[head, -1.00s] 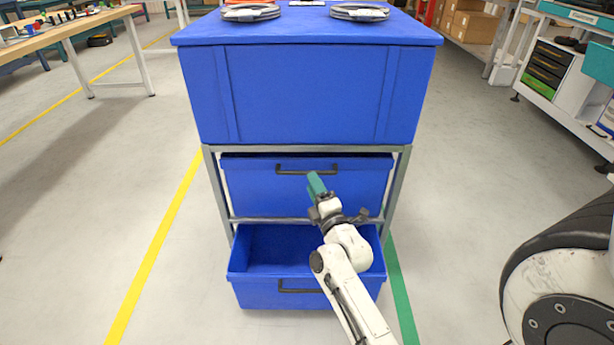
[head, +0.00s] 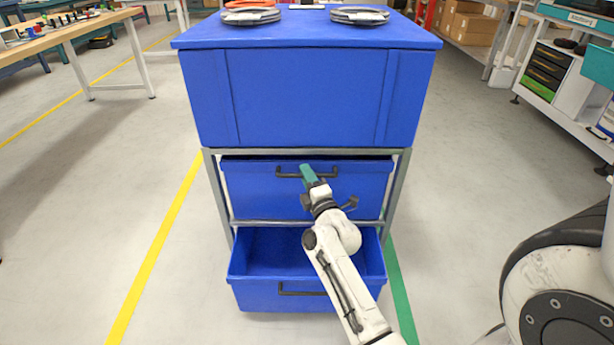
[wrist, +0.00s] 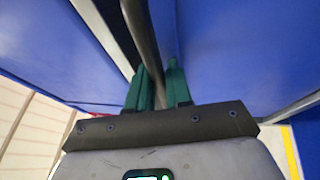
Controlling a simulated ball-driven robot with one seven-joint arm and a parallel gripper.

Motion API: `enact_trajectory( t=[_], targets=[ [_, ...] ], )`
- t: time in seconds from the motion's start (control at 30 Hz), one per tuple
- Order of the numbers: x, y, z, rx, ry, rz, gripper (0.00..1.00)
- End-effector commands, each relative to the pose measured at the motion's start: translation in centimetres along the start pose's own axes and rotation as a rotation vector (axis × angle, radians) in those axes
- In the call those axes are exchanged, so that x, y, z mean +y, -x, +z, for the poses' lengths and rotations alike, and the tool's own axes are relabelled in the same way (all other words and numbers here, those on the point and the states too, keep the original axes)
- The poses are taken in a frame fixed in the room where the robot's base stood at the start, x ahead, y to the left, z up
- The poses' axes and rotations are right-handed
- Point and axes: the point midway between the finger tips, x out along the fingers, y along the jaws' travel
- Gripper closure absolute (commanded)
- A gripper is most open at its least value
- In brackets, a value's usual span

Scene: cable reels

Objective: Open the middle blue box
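The middle blue box (head: 262,190) sits in the grey frame, with a black bar handle (head: 287,175) on its front. Its top rim shows just below the frame's crossbar, and it looks at most slightly out. The fingers hide part of the handle in the head view.
The lower blue box (head: 255,293) is pulled out below, under my arm. The large blue top unit (head: 305,100) overhangs the frame and carries reels (head: 359,15). A workbench (head: 75,35) stands at the left. The floor on the left is clear.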

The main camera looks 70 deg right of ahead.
Motion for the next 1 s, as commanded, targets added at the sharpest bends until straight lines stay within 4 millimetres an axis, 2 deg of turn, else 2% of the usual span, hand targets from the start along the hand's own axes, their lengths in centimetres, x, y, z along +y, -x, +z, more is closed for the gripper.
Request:
enact_trajectory(
  t=[0.03,0.17,0.73,1.0],
  targets=[
    [0.0,0.0,0.0,0.000,0.000,-0.001,0.89],
    [-0.1,0.0,0.0,0.000,0.000,-0.001,1.00],
    [0.1,0.3,-0.2,0.003,0.000,-0.004,1.00],
    [0.9,2.4,-1.1,0.004,0.000,-0.006,1.00]
  ],
)
